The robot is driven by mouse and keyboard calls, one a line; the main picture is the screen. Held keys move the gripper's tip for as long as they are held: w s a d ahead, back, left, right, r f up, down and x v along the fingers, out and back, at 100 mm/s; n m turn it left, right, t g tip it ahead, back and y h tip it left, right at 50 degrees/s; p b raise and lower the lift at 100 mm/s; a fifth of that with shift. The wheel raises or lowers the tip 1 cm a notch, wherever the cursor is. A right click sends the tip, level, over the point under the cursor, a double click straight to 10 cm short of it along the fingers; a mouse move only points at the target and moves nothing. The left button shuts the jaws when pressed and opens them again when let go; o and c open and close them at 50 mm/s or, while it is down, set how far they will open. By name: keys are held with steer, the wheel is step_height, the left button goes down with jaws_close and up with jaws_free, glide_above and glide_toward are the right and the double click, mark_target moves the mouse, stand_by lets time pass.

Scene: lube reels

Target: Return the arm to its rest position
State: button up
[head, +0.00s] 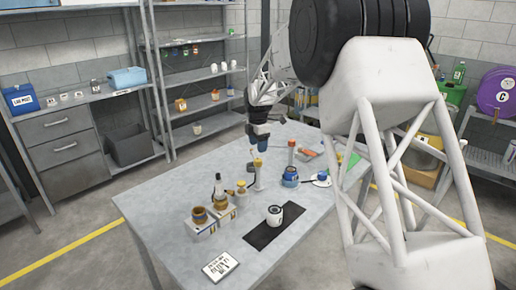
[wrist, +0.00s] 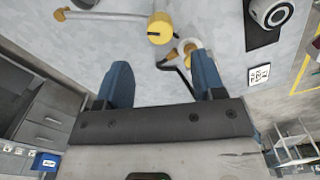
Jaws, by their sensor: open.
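My gripper (wrist: 162,85) shows in the wrist view with its two blue fingers spread apart and nothing between them. In the wrist view a yellow cylindrical part (wrist: 160,28) with a long pale rod lies beyond the fingertips. A ring-shaped yellow and white item (wrist: 186,47) is near the right finger.
A white cup-like container (head: 274,216) stands on a black mat (head: 262,236). A printed card (head: 220,266) lies at the front. Blue-based items (head: 290,177) stand at the right. Shelving (head: 190,75) rises behind.

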stand_by(0.3)
steer(key=s+d+r+m, duration=0.3)
steer(key=s+r+m, duration=0.15)
steer(key=s, duration=0.55)
steer(key=s+d+r+m+t, duration=0.1)
steer(key=s+d+r+m, duration=0.3)
steer(key=s, duration=0.5)
steer(key=s+d+r+m, duration=0.3)
steer(key=s+r, duration=0.3)
steer(key=s, duration=0.4)
steer(key=s+d+f+m, duration=0.1)
steer(key=s+m, duration=0.3)
steer(key=s, duration=0.6)
steer(key=s+d+f+m+t, duration=0.1)
steer(key=s+m, duration=0.3)
steer(key=s, duration=0.6)
steer(key=s+d+f+m, duration=0.3)
steer(key=s+m, duration=0.1)
steer(key=s, duration=0.6)
steer(key=shift+d+t, duration=0.15)
steer(key=shift+t, duration=0.15)
